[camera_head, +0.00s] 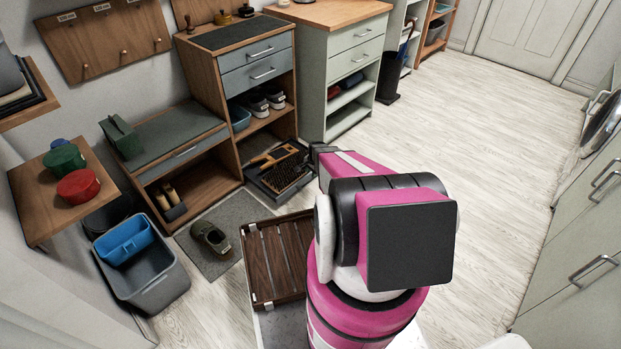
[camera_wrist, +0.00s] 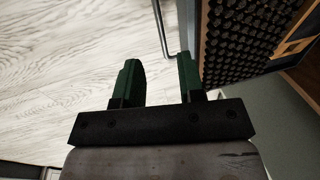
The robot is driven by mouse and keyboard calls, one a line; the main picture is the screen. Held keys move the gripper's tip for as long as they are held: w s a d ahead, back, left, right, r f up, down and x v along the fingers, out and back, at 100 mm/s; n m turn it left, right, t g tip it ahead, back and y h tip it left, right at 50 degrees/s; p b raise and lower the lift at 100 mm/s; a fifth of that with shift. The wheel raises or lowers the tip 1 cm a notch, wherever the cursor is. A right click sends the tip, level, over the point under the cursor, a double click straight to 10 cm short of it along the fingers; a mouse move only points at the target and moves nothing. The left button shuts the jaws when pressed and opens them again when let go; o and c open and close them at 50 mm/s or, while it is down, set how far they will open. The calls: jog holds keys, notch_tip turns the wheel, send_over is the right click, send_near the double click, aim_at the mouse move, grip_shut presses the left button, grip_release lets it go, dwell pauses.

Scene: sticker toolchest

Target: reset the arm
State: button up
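My gripper (camera_wrist: 158,75) shows in the wrist view, with two green-tipped fingers set apart and nothing between them but pale wood floor. It is open and empty. In the head view my pink and black arm fills the middle and hides the gripper. In the wrist view a dark studded surface (camera_wrist: 245,38) lies to the right of the fingers, apart from them.
A low bench (camera_head: 180,142) and wooden cabinet (camera_head: 203,75) stand at left. Grey drawers (camera_head: 575,300) line the right.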

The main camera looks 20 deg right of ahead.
jog(key=shift+s+r, duration=0.1)
jog(key=shift+r, duration=0.65)
jog(key=s+a+r+n, duration=0.4)
jog(key=s+r, duration=0.4)
jog(key=r, duration=0.4)
jog(key=s+a+r+n+g, duration=0.1)
jog(key=s+a+r+n, duration=0.3)
jog(key=s+r, duration=0.5)
jog(key=s+a+r+n+g+h, duration=0.1)
jog(key=s+a+r+n, duration=0.3)
jog(key=s+r, duration=0.4)
notch_tip(320, 180, up, 7)
jog(key=shift+s+a+f, duration=0.1)
jog(key=shift+s+a, duration=0.15)
jog(key=shift+a, duration=0.65)
